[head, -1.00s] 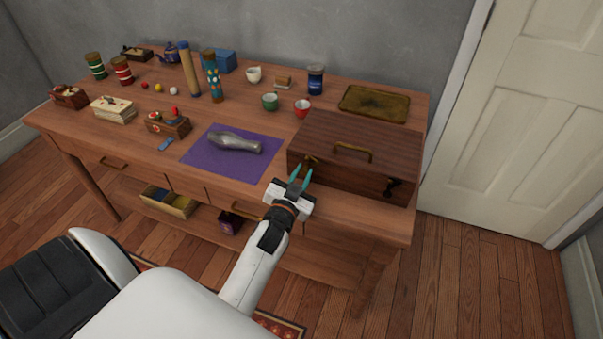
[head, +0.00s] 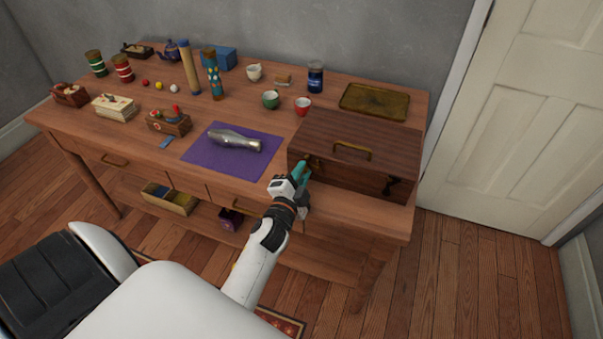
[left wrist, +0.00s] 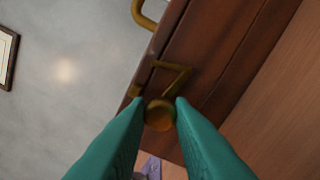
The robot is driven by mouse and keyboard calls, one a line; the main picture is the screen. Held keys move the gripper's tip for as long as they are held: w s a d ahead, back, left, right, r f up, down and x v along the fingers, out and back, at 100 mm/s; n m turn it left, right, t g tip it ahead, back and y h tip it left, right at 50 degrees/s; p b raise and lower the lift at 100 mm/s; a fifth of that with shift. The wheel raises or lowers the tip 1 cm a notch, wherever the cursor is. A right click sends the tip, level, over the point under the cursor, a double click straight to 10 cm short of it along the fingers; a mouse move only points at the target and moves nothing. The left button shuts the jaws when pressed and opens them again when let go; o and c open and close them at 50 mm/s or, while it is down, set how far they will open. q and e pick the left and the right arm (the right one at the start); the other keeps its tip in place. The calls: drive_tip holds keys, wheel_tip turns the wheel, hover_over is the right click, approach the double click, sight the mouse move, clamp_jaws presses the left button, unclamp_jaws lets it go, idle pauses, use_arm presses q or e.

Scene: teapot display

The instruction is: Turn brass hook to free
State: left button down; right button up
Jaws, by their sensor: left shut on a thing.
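The wooden box (head: 352,137) with a brass lid handle (head: 352,150) sits at the right front of the table. In the left wrist view, the brass hook (left wrist: 172,72) is a bent bar on the box front (left wrist: 215,75), ending in a round knob (left wrist: 159,115). My left gripper (head: 304,170) is at the left end of the box front. Its teal fingertips (left wrist: 160,108) are shut on the hook, one on each side of the knob. In the head view the gripper mostly hides the hook. My right gripper is not in view.
A dark latch (head: 392,187) is on the right of the box front. A silver object (head: 235,141) lies on a purple cloth (head: 205,158) left of the box. A brass tray (head: 374,102) and several cups and jars stand behind. A door (head: 535,110) is at right.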

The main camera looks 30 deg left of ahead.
use_arm(q)
drive_tip(key=shift+m, duration=0.4)
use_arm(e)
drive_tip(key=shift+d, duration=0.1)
use_arm(q)
drive_tip(key=c, duration=1.3)
unclamp_jaws()
